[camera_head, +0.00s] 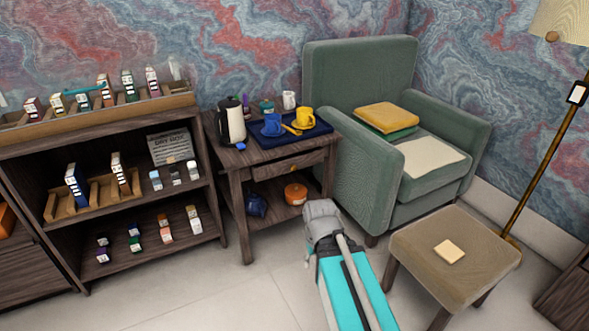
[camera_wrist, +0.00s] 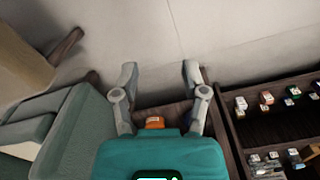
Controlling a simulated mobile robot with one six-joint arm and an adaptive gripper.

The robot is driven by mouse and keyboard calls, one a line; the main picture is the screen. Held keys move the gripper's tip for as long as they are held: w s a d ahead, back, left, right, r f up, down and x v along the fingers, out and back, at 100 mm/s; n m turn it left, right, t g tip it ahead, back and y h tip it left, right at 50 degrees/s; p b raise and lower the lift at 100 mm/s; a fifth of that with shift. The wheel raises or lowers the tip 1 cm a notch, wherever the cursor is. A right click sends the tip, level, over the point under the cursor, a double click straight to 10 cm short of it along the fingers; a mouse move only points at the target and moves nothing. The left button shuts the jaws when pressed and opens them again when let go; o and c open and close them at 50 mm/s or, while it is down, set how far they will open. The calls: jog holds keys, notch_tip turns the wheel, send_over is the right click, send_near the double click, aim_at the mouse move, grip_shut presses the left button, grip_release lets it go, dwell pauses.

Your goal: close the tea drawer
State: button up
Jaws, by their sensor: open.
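The tea drawer (camera_head: 275,170) is in the dark wooden side table (camera_head: 236,158), just below its top, with a small brass-coloured pull on its front. I cannot tell from this angle how far it stands out. My arm reaches up from the bottom of the head view to in front of the table's right side, lower than the drawer. In the wrist view, my gripper (camera_wrist: 159,75) has its two fingers spread wide with nothing between them. The gripper's body hides most of the table there, and the drawer cannot be made out.
A blue tray (camera_head: 315,132) with cups stands on the table beside a kettle (camera_head: 231,120). An orange tin (camera_head: 296,193) sits on the lower shelf. A green armchair (camera_head: 350,165) is close on the right, with a stool (camera_head: 420,240) nearer. Shelves (camera_head: 60,140) stand left.

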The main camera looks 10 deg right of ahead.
jog(key=shift+d, duration=0.1)
jog(key=shift+o, duration=1)
jog(key=w+a+f+m+t+y+b, duration=0.1)
jog(key=w+a+m+t+y+b, duration=0.1)
jog(key=w+m+t+y+b, duration=0.5)
jog(key=w+a+f+m+b, duration=0.25)
jog(key=w+m, duration=0.25)
jog(key=w, duration=0.6)
jog(key=w+d+r+m+t+h+b, duration=0.1)
jog(key=w+d+r+m+t+b, duration=0.1)
jog(key=w+d+m+t+b, duration=0.2)
jog(key=w+d+r+m+t+b, duration=0.2)
jog(key=w+d+m+t+b, duration=0.2)
jog(key=w+m, duration=0.6)
jog(key=d+m+t, duration=0.2)
jog(key=m, duration=0.4)
jog(key=shift+w+m+h, duration=0.25)
jog(key=shift+m+h, duration=0.05)
jog(key=shift+h, duration=0.1)
